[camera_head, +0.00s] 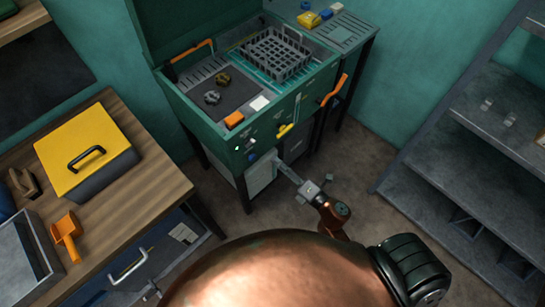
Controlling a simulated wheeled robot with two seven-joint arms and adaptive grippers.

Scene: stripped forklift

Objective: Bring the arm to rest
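My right gripper (308,189) is a small grey shape at the end of a copper-coloured arm link, right of centre. It hangs low in front of the green parts washer (237,146), clear of the washer's top. A narrow grey piece runs from it up-left toward the washer's lower front. Whether the fingers are apart or closed is too small to tell, and I cannot make out anything held. My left gripper is not in view. A large copper-coloured part of my own body fills the bottom middle and hides the floor there.
The washer holds a dark basket (275,54) and small parts; its lid is up. A wooden bench (150,185) at left carries a yellow-lidded box (85,150) and an orange scoop (66,235). Grey shelving (455,165) stands right. Floor (365,165) between washer and shelving is clear.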

